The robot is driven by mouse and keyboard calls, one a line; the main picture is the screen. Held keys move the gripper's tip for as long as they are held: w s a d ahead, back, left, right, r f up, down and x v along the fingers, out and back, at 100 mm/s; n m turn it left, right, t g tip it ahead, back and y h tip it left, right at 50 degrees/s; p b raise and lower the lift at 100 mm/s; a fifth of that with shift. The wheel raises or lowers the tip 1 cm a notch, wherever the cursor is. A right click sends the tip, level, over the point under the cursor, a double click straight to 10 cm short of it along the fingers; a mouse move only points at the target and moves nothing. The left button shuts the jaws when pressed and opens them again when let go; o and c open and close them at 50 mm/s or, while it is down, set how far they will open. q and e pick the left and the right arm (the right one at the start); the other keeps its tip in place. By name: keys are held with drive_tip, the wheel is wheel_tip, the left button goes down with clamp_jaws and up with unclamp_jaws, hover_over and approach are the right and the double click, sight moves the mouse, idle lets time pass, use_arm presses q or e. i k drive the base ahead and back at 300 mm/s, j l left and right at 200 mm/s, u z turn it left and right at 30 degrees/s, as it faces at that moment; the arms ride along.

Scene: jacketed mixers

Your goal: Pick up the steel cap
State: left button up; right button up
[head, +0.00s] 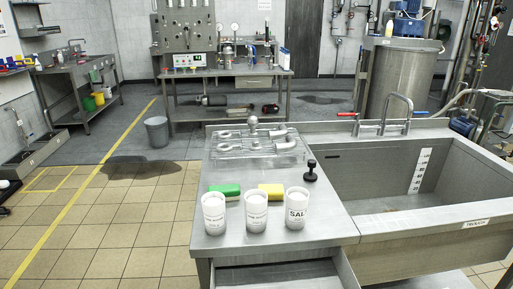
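A clear tray or rack (245,152) on the steel worktop bears several shiny steel parts. A small rounded steel piece (253,121) stands at its back middle; it may be the steel cap, but it is too small to tell. A bent steel pipe piece (284,144) lies at the tray's right, with ring-ended pieces to the left. Neither of my grippers is in view, so nothing shows near these parts.
Three white labelled cups (256,212) stand at the worktop's front. Behind them are a green sponge (224,191), a yellow sponge (271,191) and a black stopper-like piece (310,171). A deep steel sink (380,190) with a tap (397,110) is at right. A drawer below stands open.

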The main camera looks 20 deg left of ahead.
sight(255, 146)
drive_tip(key=i+j+z, duration=0.1)
drive_tip(key=j+z, duration=0.3)
drive_tip(key=j, duration=1)
drive_tip(key=k+j+z, duration=0.1)
drive_tip(key=j+z, duration=0.25)
drive_tip(key=j, duration=1.05)
